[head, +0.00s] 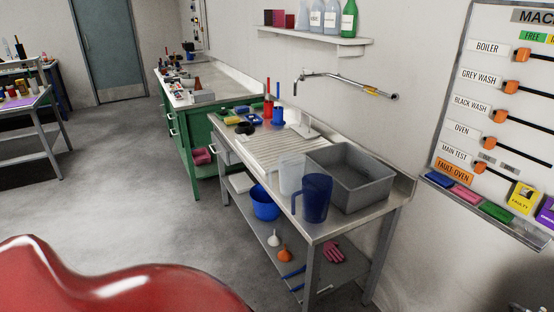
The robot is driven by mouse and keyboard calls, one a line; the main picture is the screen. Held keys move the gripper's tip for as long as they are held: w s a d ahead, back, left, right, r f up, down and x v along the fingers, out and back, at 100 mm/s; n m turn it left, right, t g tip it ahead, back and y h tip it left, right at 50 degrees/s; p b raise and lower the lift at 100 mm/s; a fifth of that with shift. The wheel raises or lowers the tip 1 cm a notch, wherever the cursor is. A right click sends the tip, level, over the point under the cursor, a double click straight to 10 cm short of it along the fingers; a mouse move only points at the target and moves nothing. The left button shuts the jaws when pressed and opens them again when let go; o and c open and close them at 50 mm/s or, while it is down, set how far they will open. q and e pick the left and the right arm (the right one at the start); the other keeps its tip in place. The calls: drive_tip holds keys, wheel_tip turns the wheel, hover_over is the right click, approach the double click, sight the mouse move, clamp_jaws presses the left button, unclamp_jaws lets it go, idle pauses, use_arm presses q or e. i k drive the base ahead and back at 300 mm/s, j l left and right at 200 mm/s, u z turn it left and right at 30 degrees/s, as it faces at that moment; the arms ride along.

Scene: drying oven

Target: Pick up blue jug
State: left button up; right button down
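The blue jug (316,199) is a translucent dark blue pitcher. It stands upright at the near end of the metal sink table (325,229), with its handle towards the left. A clear jug (290,174) stands just behind it to the left, and a grey basin (362,178) is to its right. Neither of my grippers is in view, and nothing is touching the blue jug from my side.
The table's lower shelf holds a blue bowl (265,204), funnels and pink gloves (332,253). A wall-mounted tap (350,84) reaches over the table. A red curved surface (100,280) fills the lower left. The grey floor (130,190) to the left is clear.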

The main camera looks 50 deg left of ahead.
sight(310, 201)
drive_tip(key=u, duration=1.35)
drive_tip(key=z, duration=1.9)
drive_tip(key=u, duration=1.9)
drive_tip(key=i+j+z, duration=0.1)
drive_tip(key=j, duration=0.25)
drive_tip(key=i+j+z, duration=0.1)
drive_tip(key=i+j, duration=0.15)
drive_tip(key=j, duration=0.15)
drive_tip(key=i+j+z, duration=0.1)
drive_tip(key=j, duration=0.3)
